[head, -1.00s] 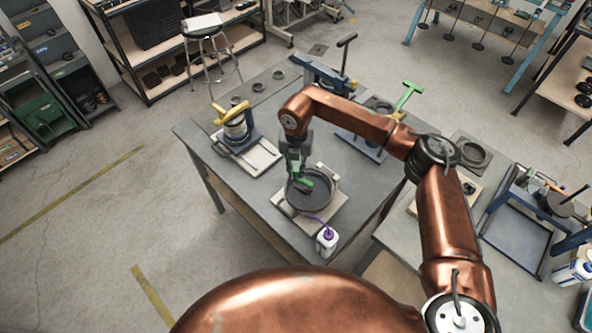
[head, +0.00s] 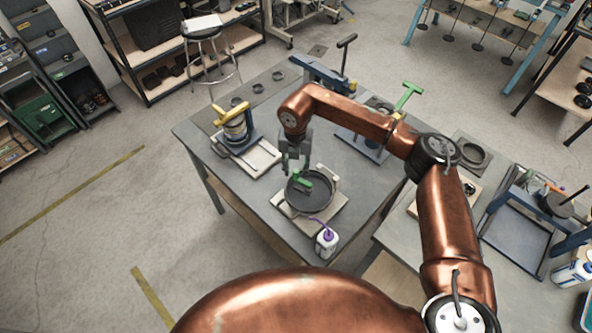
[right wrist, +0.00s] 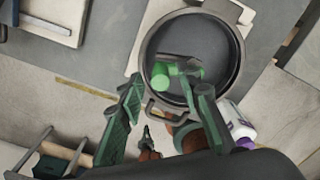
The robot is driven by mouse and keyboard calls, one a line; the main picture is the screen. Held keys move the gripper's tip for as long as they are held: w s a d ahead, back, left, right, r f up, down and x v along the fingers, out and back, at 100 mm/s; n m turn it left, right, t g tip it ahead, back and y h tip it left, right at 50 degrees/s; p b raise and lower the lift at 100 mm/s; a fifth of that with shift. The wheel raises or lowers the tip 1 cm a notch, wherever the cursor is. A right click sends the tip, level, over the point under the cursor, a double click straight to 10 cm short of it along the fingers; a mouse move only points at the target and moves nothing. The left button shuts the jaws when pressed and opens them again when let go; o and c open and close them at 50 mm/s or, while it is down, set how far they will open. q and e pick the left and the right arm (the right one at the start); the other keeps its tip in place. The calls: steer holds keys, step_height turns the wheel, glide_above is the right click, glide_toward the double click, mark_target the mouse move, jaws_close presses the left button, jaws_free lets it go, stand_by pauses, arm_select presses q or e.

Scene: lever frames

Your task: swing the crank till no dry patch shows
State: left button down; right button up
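The round dark pan (head: 318,193) sits on a pale base plate on the near part of the grey bench. A green crank handle (head: 303,182) stands over the pan's left side; the right wrist view shows its round green knob and short bar (right wrist: 162,76) inside the pan's rim. My right gripper (head: 295,168) is just above the handle, its fingers spread and empty. The pan floor looks evenly dark; I cannot make out a dry patch.
A white bottle with a purple cap (head: 327,241) stands close to the pan's near side. A yellow-handled device (head: 235,128) stands at the left on a pale tray. A green T-handled device (head: 407,95) and a blue clamp (head: 318,74) stand farther back.

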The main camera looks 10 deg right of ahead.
step_height(320, 180, up, 11)
stand_by(0.3)
stand_by(0.7)
